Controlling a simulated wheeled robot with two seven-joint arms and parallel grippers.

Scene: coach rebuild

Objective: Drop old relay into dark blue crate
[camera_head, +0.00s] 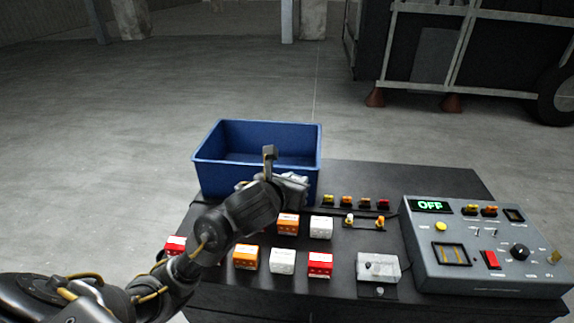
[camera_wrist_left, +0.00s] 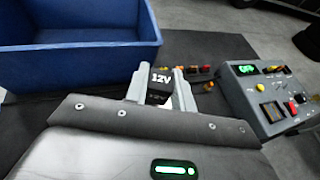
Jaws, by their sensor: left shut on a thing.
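The dark blue crate (camera_head: 215,178) stands open at the back left of the dark table; I see no contents in the part of its inside that shows. In the left wrist view its wall (camera_wrist_left: 80,62) fills the upper left. My left gripper (camera_head: 295,183) is in front of the crate's near right side. In the left wrist view the gripper (camera_wrist_left: 160,88) is shut on a black block marked 12V, the relay (camera_wrist_left: 160,76). The relay appears beside the crate's right wall, not inside it. In the head view I cannot make it out behind the gripper.
Several red, orange and white blocks (camera_head: 283,261) stand in rows on the table (camera_head: 435,178). Small coloured fuses (camera_head: 365,202) sit right of the gripper. A grey control panel (camera_head: 480,250) reading OFF stands at the right. A small white box (camera_head: 378,267) lies near the front.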

